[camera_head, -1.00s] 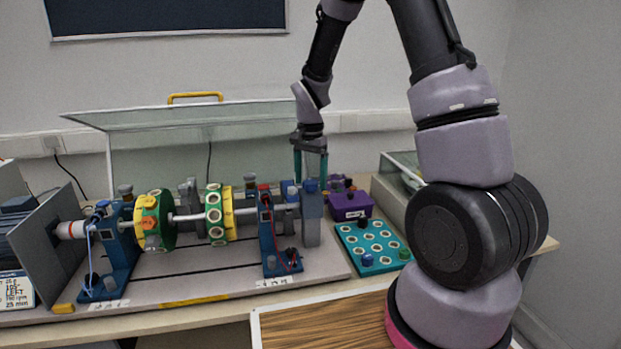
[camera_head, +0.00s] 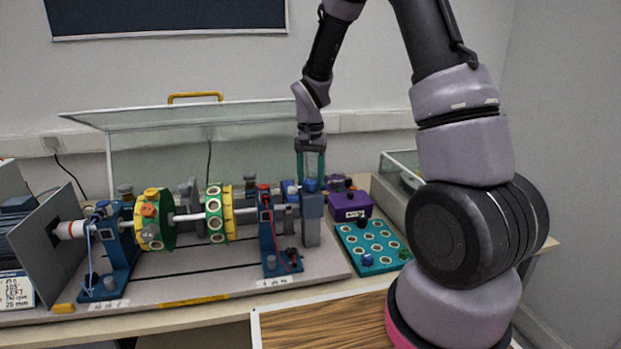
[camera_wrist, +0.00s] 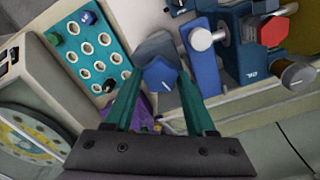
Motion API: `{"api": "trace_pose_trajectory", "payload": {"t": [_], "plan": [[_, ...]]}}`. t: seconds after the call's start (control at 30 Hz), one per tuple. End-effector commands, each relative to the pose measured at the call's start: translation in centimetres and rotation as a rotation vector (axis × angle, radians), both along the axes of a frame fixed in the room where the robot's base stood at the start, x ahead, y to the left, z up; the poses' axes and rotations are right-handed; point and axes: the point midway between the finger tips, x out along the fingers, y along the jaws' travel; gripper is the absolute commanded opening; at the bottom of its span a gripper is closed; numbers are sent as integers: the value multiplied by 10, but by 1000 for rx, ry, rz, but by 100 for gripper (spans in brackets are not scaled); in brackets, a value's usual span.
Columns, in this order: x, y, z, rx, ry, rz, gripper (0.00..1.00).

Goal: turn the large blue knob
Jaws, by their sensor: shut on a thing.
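The large blue knob (camera_wrist: 161,76) is pointed in outline and sits between my two teal fingers in the wrist view. In the head view the knob (camera_head: 310,185) is on top of the grey block at the right end of the shaft rig. My gripper (camera_head: 311,178) reaches down from above and is shut on the knob. In the wrist view my gripper (camera_wrist: 158,88) has one finger on each side of it. The exact finger contact is partly hidden in the head view.
A blue bearing stand (camera_head: 268,235) with a red cap is close left of the knob. The rig carries two yellow-green discs. A purple box (camera_head: 350,207) and a teal tray (camera_head: 355,240) with round holes lie to the right. A raised clear cover (camera_head: 180,120) stands behind.

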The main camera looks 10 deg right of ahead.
Motion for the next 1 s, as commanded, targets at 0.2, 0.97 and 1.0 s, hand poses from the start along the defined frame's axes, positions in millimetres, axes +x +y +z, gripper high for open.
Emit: {"api": "trace_pose_trajectory", "payload": {"t": [0.2, 0.97, 1.0], "plan": [[0, 0, 0, 0, -1, 130, 0], [1, 0, 1, 1, -1, 235, 59], [1, 0, 1, 1, -1, 235, 75]]}}
